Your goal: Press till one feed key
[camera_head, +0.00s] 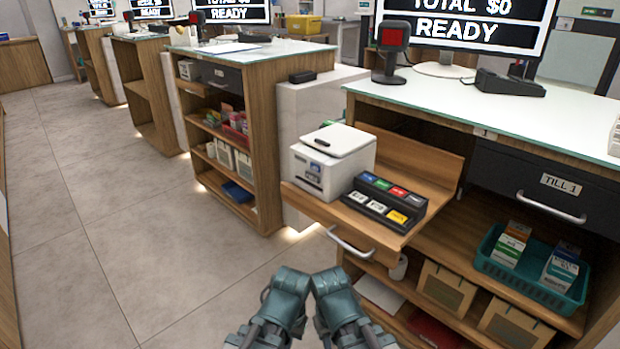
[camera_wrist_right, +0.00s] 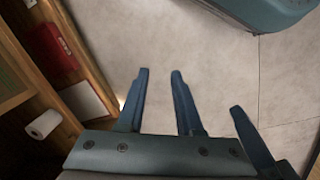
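A black key block (camera_head: 384,201) with two rows of coloured keys lies on the pull-out wooden shelf (camera_head: 418,232) of the near counter. Key lettering is too small to read. A white printer (camera_head: 331,162) stands left of the block. My arms end low at the bottom centre, apart from the keys. My right gripper (camera_wrist_right: 160,72) is open and empty over the floor. One more finger at its right seems my left gripper's (camera_wrist_right: 240,115).
The shelf's metal handle (camera_head: 350,245) juts out in front. Above are the glass-topped counter (camera_head: 500,112), a scanner (camera_head: 391,50), a card terminal (camera_head: 508,83) and a screen. The TILL 1 drawer (camera_head: 532,190) is shut. The floor (camera_head: 140,235) at left is clear.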

